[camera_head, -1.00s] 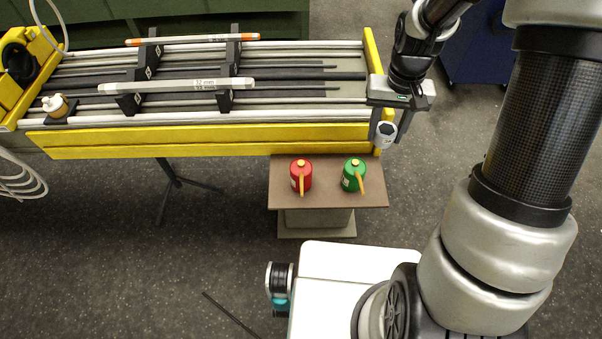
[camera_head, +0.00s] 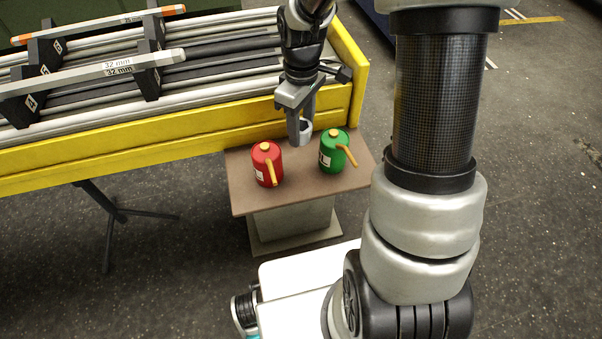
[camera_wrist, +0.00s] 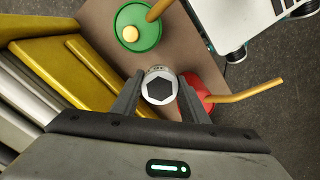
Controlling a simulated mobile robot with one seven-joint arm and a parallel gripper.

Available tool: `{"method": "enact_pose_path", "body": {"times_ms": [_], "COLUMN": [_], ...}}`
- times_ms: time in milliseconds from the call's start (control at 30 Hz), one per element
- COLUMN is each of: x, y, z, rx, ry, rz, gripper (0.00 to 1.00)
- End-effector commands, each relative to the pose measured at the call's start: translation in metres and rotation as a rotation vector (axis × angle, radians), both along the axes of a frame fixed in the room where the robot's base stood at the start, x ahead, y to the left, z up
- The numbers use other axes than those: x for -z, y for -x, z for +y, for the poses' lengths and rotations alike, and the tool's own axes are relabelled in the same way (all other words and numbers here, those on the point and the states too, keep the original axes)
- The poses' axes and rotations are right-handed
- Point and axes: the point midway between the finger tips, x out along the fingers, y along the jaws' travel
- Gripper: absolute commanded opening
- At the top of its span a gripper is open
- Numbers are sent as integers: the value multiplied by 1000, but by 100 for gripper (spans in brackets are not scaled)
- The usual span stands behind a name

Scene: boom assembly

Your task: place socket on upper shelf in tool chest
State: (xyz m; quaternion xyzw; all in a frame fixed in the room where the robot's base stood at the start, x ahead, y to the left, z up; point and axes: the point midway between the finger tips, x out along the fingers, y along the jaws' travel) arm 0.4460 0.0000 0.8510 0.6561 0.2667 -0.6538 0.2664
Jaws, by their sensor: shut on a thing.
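A silver socket with a dark hexagonal hole (camera_wrist: 159,86) is held between the fingertips of my gripper (camera_wrist: 160,90) in the wrist view. In the head view my gripper (camera_head: 297,125) hangs fingers down in front of the yellow frame, and the socket (camera_head: 305,133) shows at its fingertips. The socket is above the small brown table, near the two cans. No tool chest shelf can be made out in these views.
A red can (camera_head: 267,164) and a green can (camera_head: 334,152) with orange spouts stand on the small brown table (camera_head: 243,198), close below my gripper. The yellow frame (camera_head: 150,146) with long rods lies behind and left. Dark floor is free at the lower left.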

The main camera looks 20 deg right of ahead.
Motion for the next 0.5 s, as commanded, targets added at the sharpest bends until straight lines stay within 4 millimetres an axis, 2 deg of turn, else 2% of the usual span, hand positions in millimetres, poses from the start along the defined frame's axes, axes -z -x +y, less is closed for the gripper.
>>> {"method": "enact_pose_path", "body": {"times_ms": [300, 500], "x": [53, 67], "y": [1, 1], "z": [0, 0], "rx": [-14, -13], "ry": [1, 1], "rz": [5, 4], "gripper": [13, 13]}}
